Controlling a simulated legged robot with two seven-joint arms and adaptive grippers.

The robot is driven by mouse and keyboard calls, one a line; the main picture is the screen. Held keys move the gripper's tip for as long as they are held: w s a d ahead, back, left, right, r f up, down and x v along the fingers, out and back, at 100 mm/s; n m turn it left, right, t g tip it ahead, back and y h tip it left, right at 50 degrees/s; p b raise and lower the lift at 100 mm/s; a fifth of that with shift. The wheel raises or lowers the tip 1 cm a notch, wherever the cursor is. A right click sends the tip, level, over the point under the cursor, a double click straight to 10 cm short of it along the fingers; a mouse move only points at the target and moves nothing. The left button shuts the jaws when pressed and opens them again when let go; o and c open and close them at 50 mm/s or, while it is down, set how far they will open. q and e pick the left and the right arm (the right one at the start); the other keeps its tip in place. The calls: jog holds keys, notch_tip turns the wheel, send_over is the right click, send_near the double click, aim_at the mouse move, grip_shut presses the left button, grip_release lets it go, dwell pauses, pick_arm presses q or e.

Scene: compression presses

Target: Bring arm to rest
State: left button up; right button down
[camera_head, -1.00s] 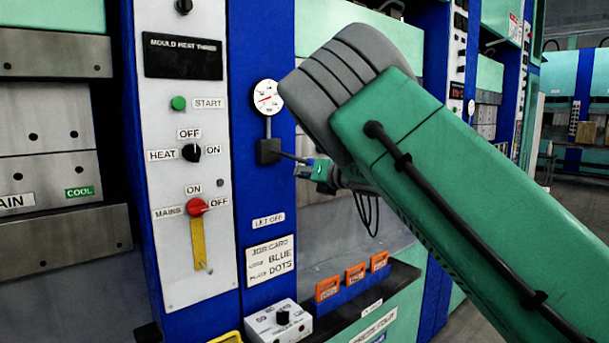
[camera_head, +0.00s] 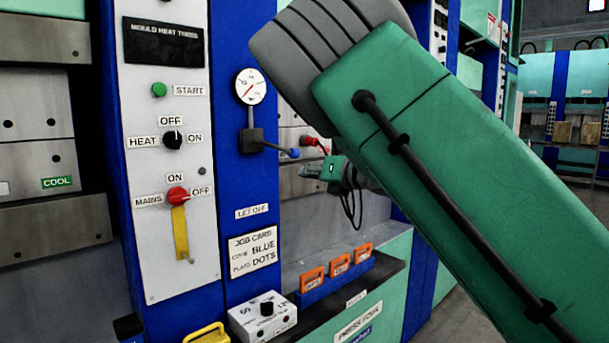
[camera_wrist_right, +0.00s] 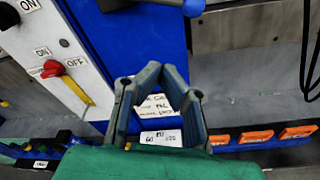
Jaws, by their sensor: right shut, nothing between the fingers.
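My right arm (camera_head: 440,150) is green with a grey elbow and crosses the right half of the head view. My right gripper (camera_head: 308,171) is small and partly in shadow behind the elbow, in front of the press. In the right wrist view the two grey-green fingers of the right gripper (camera_wrist_right: 161,72) are shut with nothing held. The let-off lever with a blue knob (camera_head: 293,153) is just left of and above the gripper in the head view. The knob (camera_wrist_right: 193,7) also shows at the wrist view's top edge, apart from the fingers. My left gripper is not in view.
The white control panel (camera_head: 150,240) has a red mains switch (camera_head: 178,194) and a black heat knob (camera_head: 172,140). A gauge (camera_head: 250,87) sits above the lever. A shelf below holds orange tags (camera_head: 313,279) and a white dial box (camera_head: 262,316). Open floor shows at lower right.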

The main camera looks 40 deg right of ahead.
jog(key=shift+f, duration=0.1)
jog(key=s+a+f+m+g+h, duration=0.1)
jog(key=s+a+f+m+g, duration=0.15)
jog(key=f+m, duration=0.6)
jog(key=s+a+f+m+g+h, duration=0.1)
jog(key=s+f+m, duration=0.2)
jog(key=f, duration=1.1)
jog(key=s+a+f+m+g+h, duration=0.1)
jog(key=s+a+f+m+g, duration=0.3)
jog(key=f, duration=0.7)
jog(key=s+a+f+m+g, duration=0.1)
jog(key=s+a+f+m, duration=0.1)
jog(key=s+f+m, duration=0.3)
jog(key=s+a+f+m+g, duration=0.2)
jog(key=s+a+f+m, duration=0.15)
jog(key=s+f, duration=0.4)
jog(key=s+a+f+m+g, duration=0.2)
jog(key=s+a+f+m, duration=0.1)
jog(key=s, duration=0.5)
jog(key=s+a+f+m+g+y, duration=0.1)
jog(key=s+a+f+m+g, duration=0.2)
jog(key=s, duration=0.6)
jog(key=shift+s+a+m+y, duration=0.2)
jog(key=shift+a+m+y, duration=0.1)
jog(key=shift+a+m, duration=0.5)
jog(key=shift+w, duration=0.15)
